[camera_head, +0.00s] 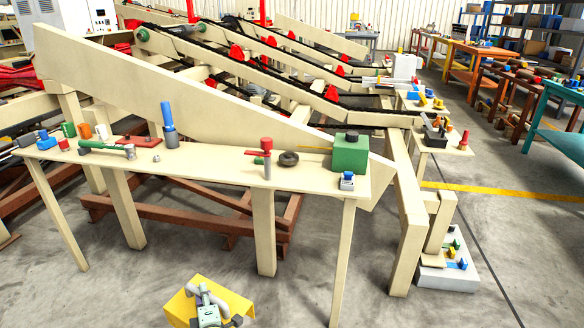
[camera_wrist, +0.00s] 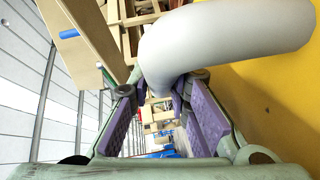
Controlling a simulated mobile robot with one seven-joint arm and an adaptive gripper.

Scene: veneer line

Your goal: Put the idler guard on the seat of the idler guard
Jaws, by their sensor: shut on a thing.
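A yellow sheet-like piece with a pale grey curved handle, which I take for the idler guard (camera_head: 239,294), is at the bottom of the head view, in front of the long beige bench. My gripper (camera_head: 205,293) is over it. In the wrist view its yellow face (camera_wrist: 285,100) fills the right side, and the thick grey handle bends down between the purple pads of my gripper (camera_wrist: 160,92). My gripper is shut on this handle. The guard's underside is hidden. I cannot tell which place is the guard's seat.
The beige bench (camera_head: 215,168) carries a green block (camera_head: 350,152), a red-topped post (camera_head: 266,152), a blue-topped post (camera_head: 169,125) and several small parts. Its legs and a brown frame (camera_head: 180,227) stand below. Grey floor (camera_head: 130,275) is open around the guard.

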